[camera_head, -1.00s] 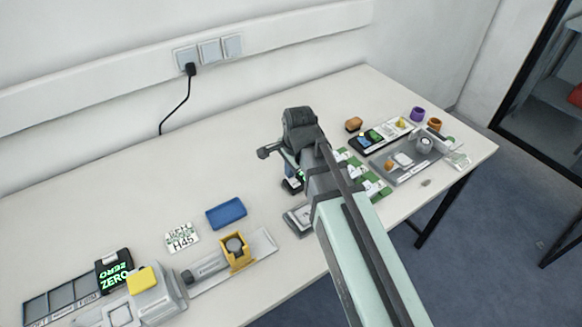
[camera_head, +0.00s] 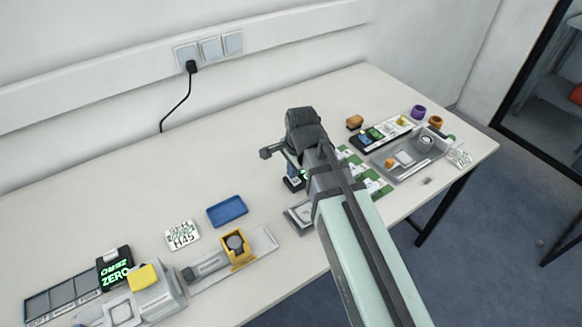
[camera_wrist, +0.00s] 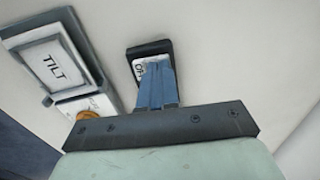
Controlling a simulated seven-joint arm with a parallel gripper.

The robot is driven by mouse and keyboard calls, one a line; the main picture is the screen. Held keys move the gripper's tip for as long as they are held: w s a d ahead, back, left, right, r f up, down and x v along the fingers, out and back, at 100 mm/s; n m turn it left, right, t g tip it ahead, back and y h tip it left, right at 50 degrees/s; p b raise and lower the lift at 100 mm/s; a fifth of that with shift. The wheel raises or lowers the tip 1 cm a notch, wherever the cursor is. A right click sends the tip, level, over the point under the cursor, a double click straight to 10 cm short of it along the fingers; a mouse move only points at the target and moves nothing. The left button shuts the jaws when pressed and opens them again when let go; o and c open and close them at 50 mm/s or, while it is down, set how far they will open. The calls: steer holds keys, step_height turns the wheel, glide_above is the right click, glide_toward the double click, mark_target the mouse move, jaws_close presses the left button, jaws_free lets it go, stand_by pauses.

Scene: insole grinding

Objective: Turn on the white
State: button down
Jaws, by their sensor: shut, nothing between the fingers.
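My gripper (camera_wrist: 156,66) is shut and empty in the wrist view, its blue-grey fingers pressed together. The fingertips overlap a small black-framed piece with a white marked face (camera_wrist: 140,69); I cannot tell whether they touch it. Left of it is a grey-framed device with a white face reading TILT (camera_wrist: 60,63), with an orange round part (camera_wrist: 87,115) near its lower edge. In the head view my wrist and arm hide most of this spot; a small dark piece (camera_head: 293,183) shows beneath the wrist. I cannot tell which white thing the task names.
A blue tray (camera_head: 227,211), a yellow holder (camera_head: 237,249) and a black display reading ZERO (camera_head: 114,267) stand at left. Green-and-white cards (camera_head: 373,182), a grey tray (camera_head: 408,160) and small cups stand at right. The rear middle of the table is clear.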

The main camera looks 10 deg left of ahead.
mark_target(297, 180)
steer(key=shift+s+d+r, duration=0.1)
steer(key=shift+s+d, duration=0.05)
steer(key=shift+d, duration=0.05)
stand_by(0.3)
step_height(297, 180, up, 14)
steer(key=s+d, duration=0.1)
steer(key=shift+s+d, duration=0.3)
steer(key=shift+s, duration=0.05)
stand_by(0.4)
steer(key=shift+w+a, duration=0.3)
steer(key=shift+w, duration=0.25)
